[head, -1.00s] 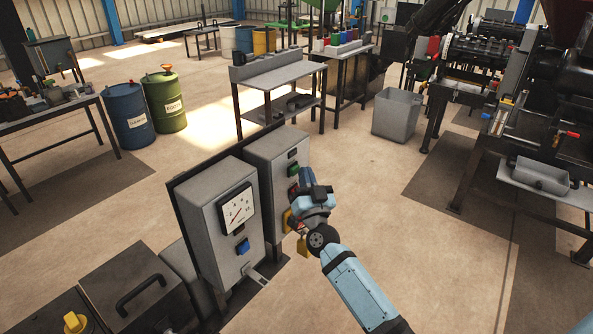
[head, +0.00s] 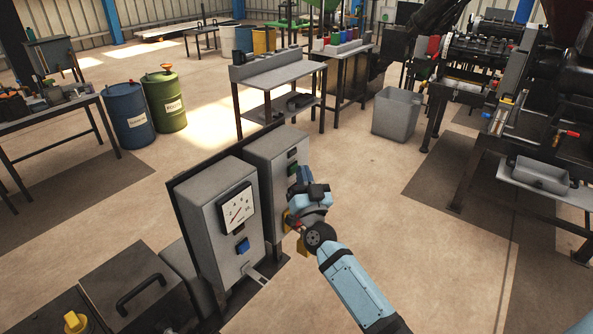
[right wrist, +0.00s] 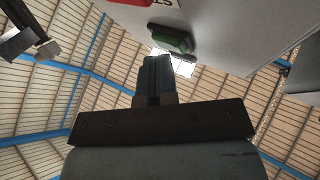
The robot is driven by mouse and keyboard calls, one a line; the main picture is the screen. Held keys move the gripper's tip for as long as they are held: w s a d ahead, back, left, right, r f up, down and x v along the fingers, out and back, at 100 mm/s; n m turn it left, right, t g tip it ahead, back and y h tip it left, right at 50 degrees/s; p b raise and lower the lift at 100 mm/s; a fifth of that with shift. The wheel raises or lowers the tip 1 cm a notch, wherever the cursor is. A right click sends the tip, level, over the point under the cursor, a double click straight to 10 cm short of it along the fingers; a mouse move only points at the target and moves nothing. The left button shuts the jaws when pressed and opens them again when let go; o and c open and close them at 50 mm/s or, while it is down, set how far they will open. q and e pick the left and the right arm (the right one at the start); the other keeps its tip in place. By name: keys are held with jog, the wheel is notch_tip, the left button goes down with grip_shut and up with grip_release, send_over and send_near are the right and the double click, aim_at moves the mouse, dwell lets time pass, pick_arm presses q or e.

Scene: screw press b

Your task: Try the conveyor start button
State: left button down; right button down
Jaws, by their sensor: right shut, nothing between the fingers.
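The grey control box (head: 276,150) stands behind the gauge box. The green start button (head: 292,169) is on its right-facing front. In the right wrist view the green button (right wrist: 170,38) sticks out from the grey panel, just beyond my fingertips. My right gripper (head: 303,177) is in front of this panel, close to the green button. Its fingers (right wrist: 156,72) are together and empty. I cannot tell whether the tips touch the button. The lower part of the panel is hidden behind the gripper and wrist. My left gripper is out of view.
The gauge box (head: 225,210) with a blue switch (head: 243,246) stands nearer, left of my right arm. A workbench (head: 290,72) and grey bin (head: 398,112) stand behind.

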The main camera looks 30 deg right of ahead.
jog(key=shift+s, duration=0.1)
dwell(0.3)
jog(key=shift+s+d+p, duration=0.35)
jog(key=shift+s, duration=0.35)
jog(key=shift+s+d+p, duration=0.25)
jog(key=shift+s+d, duration=0.05)
jog(key=shift+s, duration=0.45)
jog(key=shift+s+d+p, duration=0.25)
jog(key=shift+s+d, duration=0.1)
jog(key=shift+s, duration=0.45)
jog(key=shift+s+d+p, duration=0.25)
jog(key=shift+s+d, duration=0.05)
jog(key=shift+s, duration=0.45)
jog(key=s+a+f+n+g+y, duration=0.25)
jog(key=s+a+f+y, duration=0.2)
jog(key=f, duration=0.25)
jog(key=s+a+f+n+g+y, duration=0.2)
jog(key=s+a+f+n+y, duration=0.2)
jog(key=a+f, duration=0.25)
jog(key=s+a+f+n+g, duration=0.1)
jog(key=s+a+f+g, duration=0.2)
jog(key=s+f, duration=0.3)
jog(key=s+a+f+n+g, duration=0.1)
jog(key=s+f+g, duration=0.3)
jog(key=s, duration=0.6)
notch_tip(320, 180, down, 3)
jog(key=shift+s+a+r+y, duration=0.1)
jog(key=shift+s+a+y, duration=0.2)
jog(key=shift+a, duration=0.6)
